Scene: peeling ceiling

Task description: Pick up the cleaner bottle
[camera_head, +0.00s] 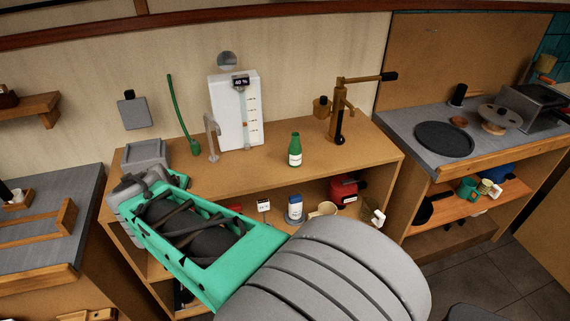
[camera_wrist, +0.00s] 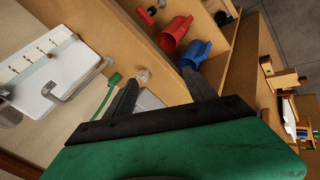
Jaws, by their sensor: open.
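A green bottle (camera_head: 295,151) with a white label and dark cap stands upright on the middle wooden counter. A blue container (camera_head: 294,208) with a white label stands on the shelf below. I cannot tell from the labels which is the cleaner bottle. My gripper (camera_head: 128,187) is at the counter's left end, left of and well apart from both; its jaws are hard to make out there. In the wrist view my gripper (camera_wrist: 160,75) has its two dark fingers spread with nothing held between them. The green bottle does not show in the wrist view.
A white dispenser (camera_head: 225,110), a metal tap (camera_head: 212,138) and a brass press (camera_head: 340,115) stand along the counter's back. A grey basin (camera_head: 148,152) is beside my gripper. Red (camera_wrist: 174,34) and blue (camera_wrist: 194,52) vessels show in the wrist view. The counter's middle front is clear.

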